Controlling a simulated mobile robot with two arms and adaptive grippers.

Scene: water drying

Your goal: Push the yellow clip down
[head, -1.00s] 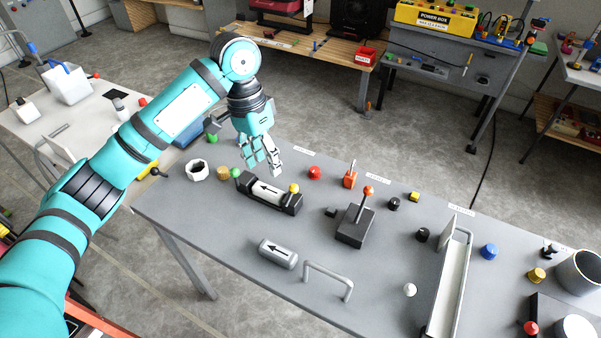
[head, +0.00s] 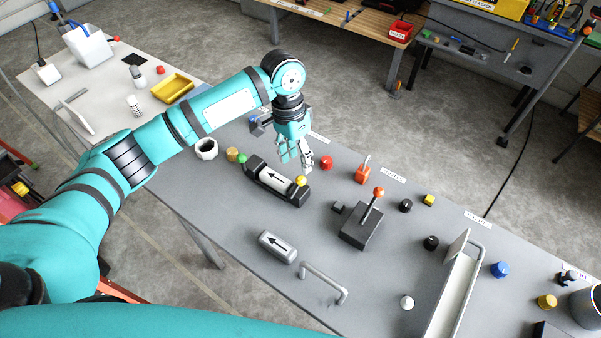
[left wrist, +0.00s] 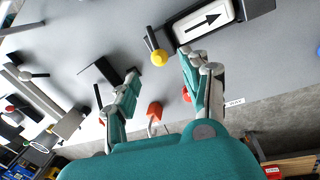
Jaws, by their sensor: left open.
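The yellow clip shows as a yellow knob (head: 300,181) at the right end of a black holder (head: 291,196). The holder carries a white cylinder with a black arrow (head: 276,181), and a green knob (head: 241,159) stands at its other end. My left gripper (head: 296,165) is open and empty, fingers pointing down, just behind and above the yellow knob. In the left wrist view the yellow knob (left wrist: 159,57) is on a short dark lever, beyond and between the open fingertips (left wrist: 158,72). I cannot tell the exact gap. My right gripper is out of view.
A red button (head: 326,162) and an orange switch (head: 362,171) stand right of the gripper. A black box with an orange-topped lever (head: 360,229) is farther right. A grey arrow cylinder (head: 277,246) and a grey handle (head: 322,283) lie nearer the front.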

